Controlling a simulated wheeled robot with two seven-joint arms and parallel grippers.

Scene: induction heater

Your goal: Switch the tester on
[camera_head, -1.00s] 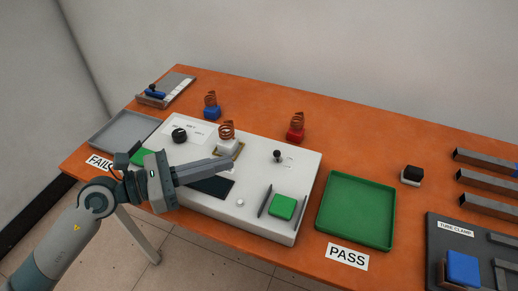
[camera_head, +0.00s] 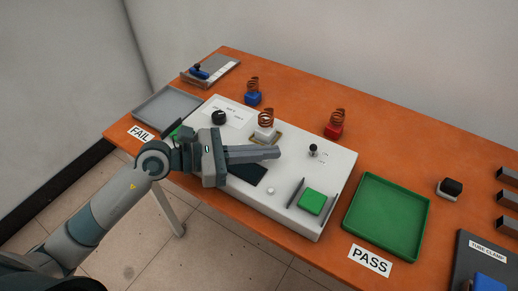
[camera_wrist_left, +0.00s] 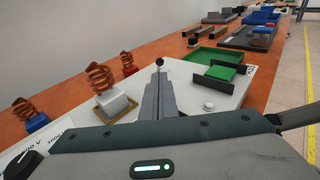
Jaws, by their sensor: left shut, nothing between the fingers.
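The tester (camera_head: 338,172) is a white flat-topped box on the orange table; it also shows in the left wrist view (camera_wrist_left: 225,98). A small lever with a black ball top (camera_head: 313,148) stands on its right half. My left gripper (camera_head: 279,152) is shut and empty above the tester, its fingertips pointing at the lever from the left, with a small gap in the head view. In the left wrist view the black ball (camera_wrist_left: 160,61) shows just beyond the fingertips (camera_wrist_left: 161,76); contact cannot be told. A dark screen (camera_head: 248,173) is partly hidden under my gripper. My right gripper is not in view.
On the tester are a black knob (camera_head: 219,117), a copper coil on a white block (camera_head: 265,133), a white button (camera_head: 270,190) and a green block (camera_head: 312,202) between dark upright plates. Coils on blue (camera_head: 253,98) and red (camera_head: 333,131) blocks stand behind. A green tray (camera_head: 360,220) lies right.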

